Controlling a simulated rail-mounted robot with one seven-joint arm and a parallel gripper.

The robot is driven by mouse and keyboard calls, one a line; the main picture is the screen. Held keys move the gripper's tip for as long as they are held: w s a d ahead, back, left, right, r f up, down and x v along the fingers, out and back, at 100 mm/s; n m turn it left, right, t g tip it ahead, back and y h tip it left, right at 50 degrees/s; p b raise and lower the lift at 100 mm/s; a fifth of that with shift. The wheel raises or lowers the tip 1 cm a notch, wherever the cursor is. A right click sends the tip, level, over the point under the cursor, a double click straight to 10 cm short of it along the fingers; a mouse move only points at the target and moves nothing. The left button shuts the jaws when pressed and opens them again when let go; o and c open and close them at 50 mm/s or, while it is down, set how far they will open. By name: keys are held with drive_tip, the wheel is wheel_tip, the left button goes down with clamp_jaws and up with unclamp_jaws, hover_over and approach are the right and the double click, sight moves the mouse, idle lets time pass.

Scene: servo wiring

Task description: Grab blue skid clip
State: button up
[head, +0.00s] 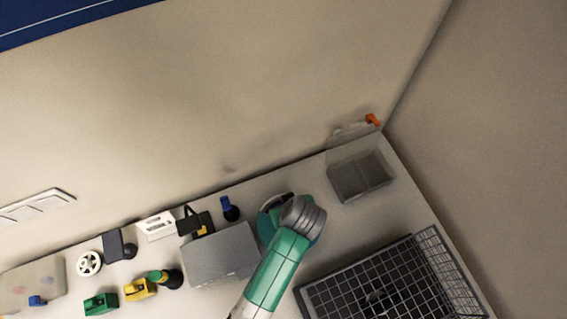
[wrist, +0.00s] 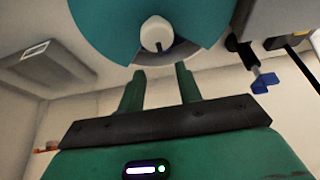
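A small blue piece (head: 226,203) stands on a dark round base near the back wall in the head view. A blue piece (wrist: 264,80) with a black part also shows at the right of the wrist view. Another small blue piece (head: 37,300) is at the far left by a pale board. I cannot tell which is the skid clip. My gripper (wrist: 161,74) is open and empty, its two green fingers apart. They point towards a teal round thing (wrist: 105,30) with a white knob, apart from the blue piece. The head view hides the fingers behind my arm.
A grey box (head: 220,255) stands left of my arm. A clear-fronted grey bin (head: 360,178) is at the back right, and a black wire basket (head: 385,280) at the front right. Several green, yellow, white and black parts stand at the left.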

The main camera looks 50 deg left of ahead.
drive_tip(key=shift+s+f, duration=0.35)
drive_tip(key=shift+f, duration=0.2)
drive_tip(key=shift+a+f, duration=0.1)
drive_tip(key=shift+f, duration=0.75)
drive_tip(key=x, duration=0.2)
drive_tip(key=b+x, duration=0.1)
drive_tip(key=x, duration=0.3)
drive_tip(key=shift+w+a+r, duration=0.15)
drive_tip(key=shift+a, duration=0.15)
drive_tip(key=c, duration=0.7)
